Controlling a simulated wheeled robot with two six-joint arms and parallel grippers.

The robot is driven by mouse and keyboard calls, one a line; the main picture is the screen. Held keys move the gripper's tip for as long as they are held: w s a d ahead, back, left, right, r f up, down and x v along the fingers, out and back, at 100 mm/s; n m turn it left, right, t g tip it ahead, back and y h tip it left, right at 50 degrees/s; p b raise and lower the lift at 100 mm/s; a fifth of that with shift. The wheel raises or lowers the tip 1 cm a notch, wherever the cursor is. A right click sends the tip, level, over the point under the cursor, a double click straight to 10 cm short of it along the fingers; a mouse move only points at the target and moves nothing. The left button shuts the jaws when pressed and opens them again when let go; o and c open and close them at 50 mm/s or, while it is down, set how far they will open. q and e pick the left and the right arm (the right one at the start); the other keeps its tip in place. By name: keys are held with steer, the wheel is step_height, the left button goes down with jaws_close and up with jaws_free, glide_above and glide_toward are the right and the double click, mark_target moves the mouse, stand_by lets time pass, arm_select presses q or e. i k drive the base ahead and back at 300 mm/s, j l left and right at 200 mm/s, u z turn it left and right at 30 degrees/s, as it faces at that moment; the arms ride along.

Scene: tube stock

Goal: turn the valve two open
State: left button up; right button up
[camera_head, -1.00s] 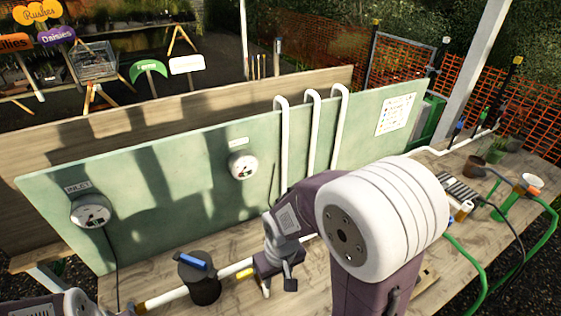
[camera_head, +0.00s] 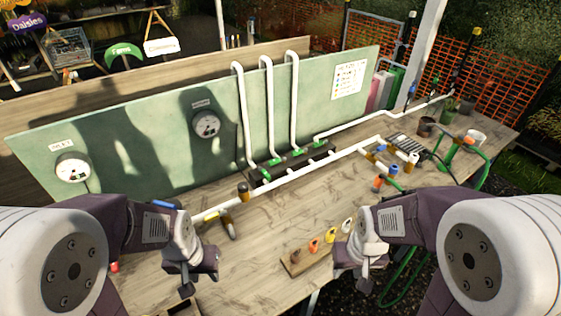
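A dark manifold block (camera_head: 318,158) with several green fittings stands on the bench at the foot of the white upright pipes (camera_head: 268,105). I cannot tell which fitting is valve two; no number is readable. A white pipe run in front of it carries a brown-topped fitting (camera_head: 243,192) and, further right, blue-handled fittings (camera_head: 381,149). My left gripper (camera_head: 188,282) hangs over the near left bench, apart from the fittings. My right gripper (camera_head: 362,280) is near the front edge, right of a wooden strip with coloured pieces (camera_head: 314,245). Neither gripper's finger gap is clear.
A green backboard with two round gauges (camera_head: 206,124) and a posted chart (camera_head: 350,80) stands behind the bench (camera_head: 270,225). A black grid tray (camera_head: 408,147), pots and a green hose (camera_head: 473,172) are at the right. The bench middle is mostly clear.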

mark_target(273, 161)
steer(key=k+l+u, duration=0.2)
steer(key=l+u, duration=0.2)
steer(key=l, duration=0.25)
steer(key=l+u, duration=0.3)
steer(key=l, duration=0.2)
steer(key=l+u, duration=0.35)
steer(key=k+l+u, duration=0.15)
steer(key=l+u, duration=0.15)
steer(key=l, duration=0.25)
steer(key=k+l+u, duration=0.15)
steer(key=l+u, duration=0.2)
steer(key=i+l+u, duration=0.25)
steer(key=l+u, duration=0.2)
steer(key=l, duration=0.15)
steer(key=i+l+u, duration=0.1)
steer(key=l+u, duration=0.4)
steer(key=l, duration=0.2)
steer(key=i, duration=0.05)
